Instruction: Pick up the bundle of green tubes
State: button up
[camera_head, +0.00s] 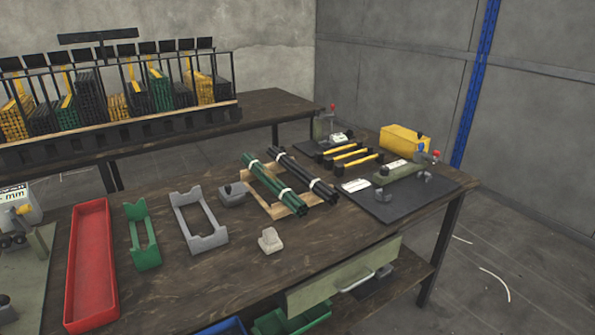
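The bundle of green tubes (268,180) lies on a light wooden cradle (259,206) on the dark wooden workbench (190,273). White bands wrap the bundle near its far end and near its front end. A bundle of black tubes (303,171) lies beside it on the right, roughly parallel, with similar white bands. My gripper is not visible in this view.
Left of the bundle stand a grey fixture (198,225), a green holder (142,240) and a red tray (93,265). A small beige block (270,240) sits in front. Yellow-and-black tools (350,155) and a black mat (385,208) with press parts are at right. A rack (120,129) stands behind.

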aim_at(273, 180)
jog(key=i+l+u, duration=0.35)
jog(key=i+l, duration=0.45)
